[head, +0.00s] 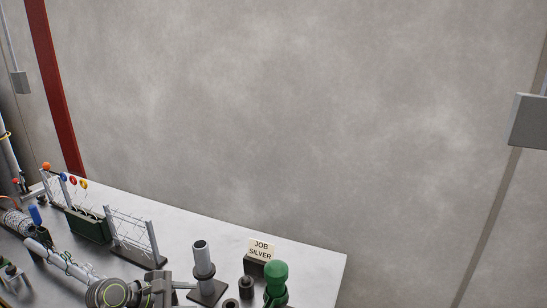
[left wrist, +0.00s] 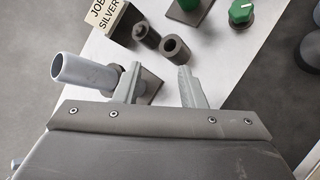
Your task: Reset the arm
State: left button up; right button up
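My left arm reaches in from the lower left in the head view. My left gripper (head: 184,287) is over the table beside a grey tube on a dark base (head: 202,256). In the left wrist view the two fingers of the gripper (left wrist: 158,78) are apart, with nothing held between them. The grey tube (left wrist: 82,73) lies just left of the left finger in that view; I cannot tell whether they touch. My right gripper is in neither view.
A sign reading JOB SILVER (head: 261,249), a green-topped post (head: 276,282) and small dark cylinders (head: 246,287) stand near the table's right end. Wire racks (head: 134,238) and a dark green box (head: 88,225) stand left. The table's back right strip (head: 310,262) is clear.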

pick_arm(q)
jog(key=s+r+n+t+h, duration=0.3)
jog(key=r+n+t, duration=0.75)
jog(key=n, duration=0.25)
jog(key=s+a+n+t+y, duration=0.1)
jog(key=s+a+n+y, duration=0.2)
jog(key=a+n+y, duration=0.65)
jog(key=s+a+n+t+y, duration=0.2)
jog(key=s+n+y, duration=0.3)
jog(key=n, duration=0.9)
jog(key=s+a+f+n+g+y, duration=0.4)
jog(key=s+f+n+g, duration=0.3)
jog(key=n, duration=0.3)
jog(key=s+d+f+n+g+h, duration=0.35)
jog(key=s+f+g, duration=0.2)
jog(key=s, duration=0.35)
jog(key=s+d+f+n+g+h, duration=0.25)
jog(key=s+f+n+g, duration=0.2)
jog(key=s+f, duration=0.3)
notch_tip(320, 180, down, 25)
jog(key=g+b, duration=0.1)
jog(key=b, duration=0.1)
jog(key=s+f+g+b, duration=0.1)
jog(key=s+f+b, duration=0.1)
jog(key=s+f, duration=1.4)
notch_tip(320, 180, down, 3)
jog(key=shift+d+f+n+b, duration=0.2)
jog(key=shift+d+n+b, duration=0.1)
jog(key=shift+n+b, duration=0.05)
